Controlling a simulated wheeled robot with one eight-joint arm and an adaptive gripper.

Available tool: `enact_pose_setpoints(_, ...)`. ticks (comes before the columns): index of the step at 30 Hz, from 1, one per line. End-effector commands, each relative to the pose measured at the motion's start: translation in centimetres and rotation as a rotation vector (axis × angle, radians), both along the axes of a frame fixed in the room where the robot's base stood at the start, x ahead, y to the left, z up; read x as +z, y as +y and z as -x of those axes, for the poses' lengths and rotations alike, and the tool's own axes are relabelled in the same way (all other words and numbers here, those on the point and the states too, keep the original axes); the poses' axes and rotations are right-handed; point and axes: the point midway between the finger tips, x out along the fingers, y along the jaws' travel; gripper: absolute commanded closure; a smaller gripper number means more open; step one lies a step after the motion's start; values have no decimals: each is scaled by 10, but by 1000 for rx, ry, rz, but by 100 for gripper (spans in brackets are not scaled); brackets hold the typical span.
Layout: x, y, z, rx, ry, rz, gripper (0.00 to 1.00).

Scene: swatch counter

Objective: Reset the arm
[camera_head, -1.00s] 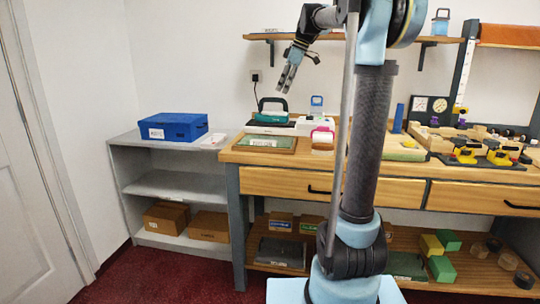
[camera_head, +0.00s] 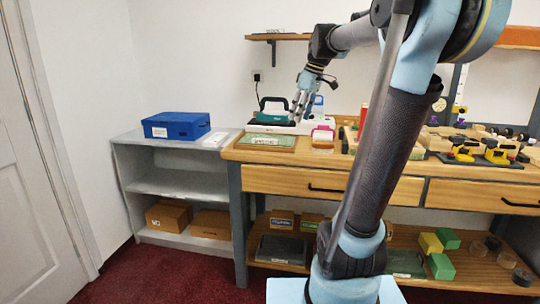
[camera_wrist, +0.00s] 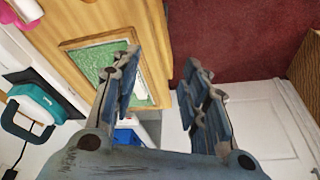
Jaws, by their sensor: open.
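My gripper (camera_head: 297,108) is on the bent arm in the head view, fingers pointing down, near the teal-and-black handled item (camera_head: 273,112) at the back of the wooden counter (camera_head: 232,155). In the wrist view my gripper (camera_wrist: 158,72) has its two fingers spread apart with nothing between them. The teal item also shows at the left of the wrist view (camera_wrist: 38,103). I cannot tell how far above the counter the fingers are.
A green framed tray (camera_head: 266,141) and a pink-handled block (camera_head: 322,138) lie on the counter. A blue box (camera_head: 176,125) stands on the grey shelf (camera_head: 215,142) at left. A wall shelf (camera_head: 275,37) hangs above. Yellow-and-black clamps (camera_head: 497,152) are at right. Red carpet (camera_head: 150,275) is clear.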

Motion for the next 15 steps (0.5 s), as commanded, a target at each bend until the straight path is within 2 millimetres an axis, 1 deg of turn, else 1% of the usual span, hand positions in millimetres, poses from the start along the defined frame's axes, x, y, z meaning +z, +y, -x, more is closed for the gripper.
enact_pose_setpoints(1,-13,-5,17,-43,8,5,59)
enact_pose_setpoints(3,-30,-11,38,-112,21,12,59)
enact_pose_setpoints(8,-74,-25,86,-269,47,26,59)
enact_pose_setpoints(12,-115,-37,126,-407,63,37,59)
enact_pose_setpoints(14,-134,-42,144,-466,70,42,59)
enact_pose_setpoints(15,-147,-45,155,-506,73,43,59)
